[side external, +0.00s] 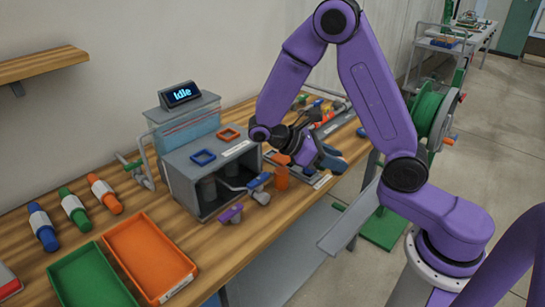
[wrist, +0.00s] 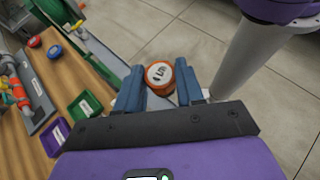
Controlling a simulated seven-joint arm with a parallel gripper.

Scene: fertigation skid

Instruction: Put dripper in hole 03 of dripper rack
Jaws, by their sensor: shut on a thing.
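My gripper (wrist: 159,88) has blue fingers closed on both sides of an orange round piece with a pale, dark-marked top, probably the dripper (wrist: 160,75). In the side view my gripper (side external: 331,158) is at the bench's front edge, turned outward, and its held piece cannot be made out. The wrist view shows floor beyond the piece. A grey panel with coloured parts (wrist: 40,110) lies at the left in the wrist view. I cannot tell whether it is the dripper rack, and no hole 03 can be read.
A grey box (side external: 190,190) with a display reading "Idle" stands left of my gripper. Orange (side external: 150,262) and green (side external: 90,280) trays lie at the bench's near left. A green hose reel (side external: 428,112) stands behind my arm. Green (wrist: 85,107) and purple (wrist: 54,139) bins show in the wrist view.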

